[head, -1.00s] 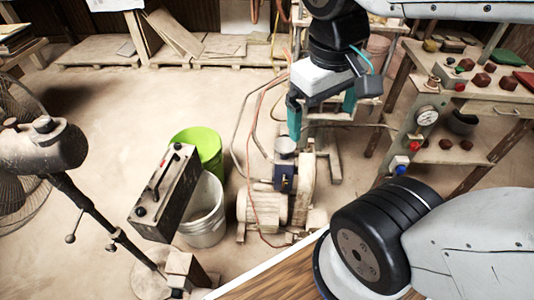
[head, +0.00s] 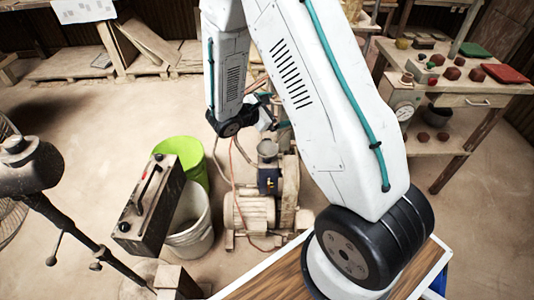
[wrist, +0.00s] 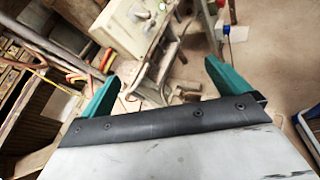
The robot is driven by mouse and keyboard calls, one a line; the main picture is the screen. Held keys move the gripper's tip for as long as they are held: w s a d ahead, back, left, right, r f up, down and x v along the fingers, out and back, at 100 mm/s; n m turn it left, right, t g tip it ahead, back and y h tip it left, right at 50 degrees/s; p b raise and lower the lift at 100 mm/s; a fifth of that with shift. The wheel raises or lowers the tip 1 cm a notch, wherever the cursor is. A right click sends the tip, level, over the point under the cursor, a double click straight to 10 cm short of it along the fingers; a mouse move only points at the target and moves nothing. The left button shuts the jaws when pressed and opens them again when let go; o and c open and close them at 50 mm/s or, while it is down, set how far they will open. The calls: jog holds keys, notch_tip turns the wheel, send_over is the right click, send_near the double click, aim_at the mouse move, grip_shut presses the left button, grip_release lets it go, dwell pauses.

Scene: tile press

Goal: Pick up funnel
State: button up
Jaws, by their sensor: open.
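What looks like the funnel is a small grey cup-shaped piece (head: 267,150) upright on top of the blue part of a dusty motor-like machine (head: 258,207) in the head view. My gripper is above and beside it in that view, mostly hidden behind my own white arm, so the exact gap cannot be told. In the wrist view, my gripper (wrist: 160,78) shows two teal fingers spread wide with nothing between them. I cannot make out the funnel in the wrist view.
A lime green bucket (head: 190,158) and a whitish bucket (head: 192,238) stand left of the machine, by a dark box (head: 150,205). Cables hang beside the machine. A workbench (head: 470,100) stands at right. A cream box (wrist: 135,25) shows in the wrist view.

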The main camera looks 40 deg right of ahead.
notch_tip(320, 180, down, 10)
jog(key=w+a+n+t, duration=0.1)
jog(key=w+n+t, duration=0.2)
jog(key=n, duration=0.1)
jog(key=n+t+y, duration=0.3)
jog(key=n, duration=0.3)
send_near(270, 147)
jog(key=x, duration=0.6)
jog(key=shift+w+d+f, duration=0.1)
jog(key=shift+w+d, duration=0.05)
jog(key=shift+w, duration=0.15)
jog(key=shift+m, duration=0.3)
jog(key=c, duration=0.9)
